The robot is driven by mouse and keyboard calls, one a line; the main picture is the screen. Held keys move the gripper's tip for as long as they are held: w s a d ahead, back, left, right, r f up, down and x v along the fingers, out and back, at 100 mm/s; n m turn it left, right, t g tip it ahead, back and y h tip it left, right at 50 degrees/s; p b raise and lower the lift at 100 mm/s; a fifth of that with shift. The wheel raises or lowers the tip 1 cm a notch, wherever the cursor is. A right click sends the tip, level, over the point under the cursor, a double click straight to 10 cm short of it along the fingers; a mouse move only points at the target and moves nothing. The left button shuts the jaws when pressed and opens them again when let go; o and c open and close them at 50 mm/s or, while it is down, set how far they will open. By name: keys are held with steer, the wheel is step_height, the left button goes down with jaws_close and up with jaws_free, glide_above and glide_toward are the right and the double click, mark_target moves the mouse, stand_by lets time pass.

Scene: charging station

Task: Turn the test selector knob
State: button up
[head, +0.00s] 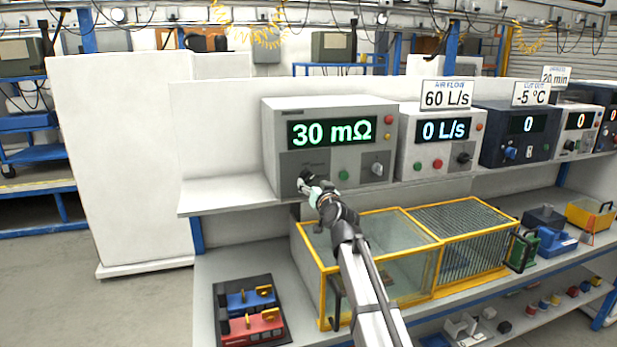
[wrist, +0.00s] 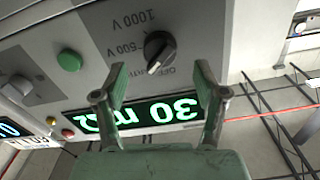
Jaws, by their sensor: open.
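The selector knob (wrist: 160,46) is a round black knob with a ridge on the panel of the grey test unit (head: 270,150). It is seen upside down in the wrist view. The knob appears just beyond the fingertips; contact cannot be told. In the head view my gripper (head: 305,182) covers the knob at the panel's lower left. The unit's display reads 30 mΩ.
A green button (head: 343,175) and a second knob (head: 377,168) sit right of my gripper on the same panel. An air flow unit (head: 410,130) stands beside it on the shelf (head: 225,198). A yellow-framed case (head: 318,270) stands below my arm.

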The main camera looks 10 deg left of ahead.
mark_target(309, 180)
steer(key=p+x, duration=0.1)
steer(key=x, duration=0.4)
steer(key=c, duration=1.1)
